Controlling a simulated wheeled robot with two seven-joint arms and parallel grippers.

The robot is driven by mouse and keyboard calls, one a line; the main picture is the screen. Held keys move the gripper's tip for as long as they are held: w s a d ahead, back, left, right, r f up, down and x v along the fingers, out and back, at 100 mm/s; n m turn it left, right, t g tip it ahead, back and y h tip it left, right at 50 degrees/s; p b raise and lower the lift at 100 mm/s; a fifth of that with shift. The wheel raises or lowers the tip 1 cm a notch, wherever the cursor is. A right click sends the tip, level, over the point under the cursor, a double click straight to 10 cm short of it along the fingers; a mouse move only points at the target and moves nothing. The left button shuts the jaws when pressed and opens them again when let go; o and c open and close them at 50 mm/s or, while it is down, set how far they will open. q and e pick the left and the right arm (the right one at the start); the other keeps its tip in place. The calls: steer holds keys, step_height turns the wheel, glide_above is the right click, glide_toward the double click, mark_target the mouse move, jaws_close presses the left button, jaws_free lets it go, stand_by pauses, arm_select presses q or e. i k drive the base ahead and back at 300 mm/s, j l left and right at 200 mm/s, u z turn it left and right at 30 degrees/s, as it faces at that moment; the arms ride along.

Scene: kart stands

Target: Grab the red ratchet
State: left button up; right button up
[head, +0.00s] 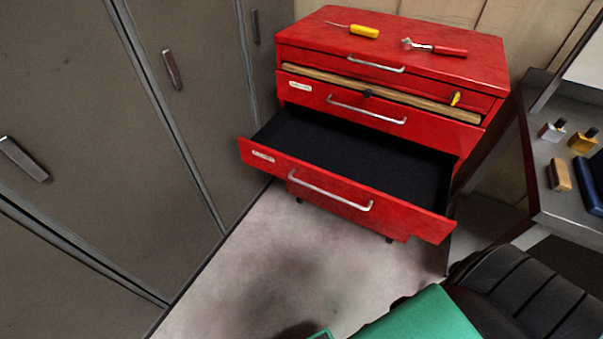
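The red ratchet (446,50) lies on top of the red tool cabinet (470,68), towards its right side. Its handle is red and its silver head points left. Neither of my grippers shows in the head view, so I cannot tell whether they are open or shut.
A yellow-handled screwdriver (363,31) lies left of the ratchet. The cabinet's lower drawer (340,185) is pulled out and looks empty. Grey lockers (110,130) stand left. A desk (560,205) with small items and a black chair (530,295) stand right. A green surface (425,320) shows below.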

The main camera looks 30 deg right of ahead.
mark_target(406, 44)
steer(key=z, duration=1.65)
steer(key=k+z, duration=0.15)
steer(key=z, duration=0.15)
steer(key=k+z, duration=0.15)
steer(key=z, duration=0.15)
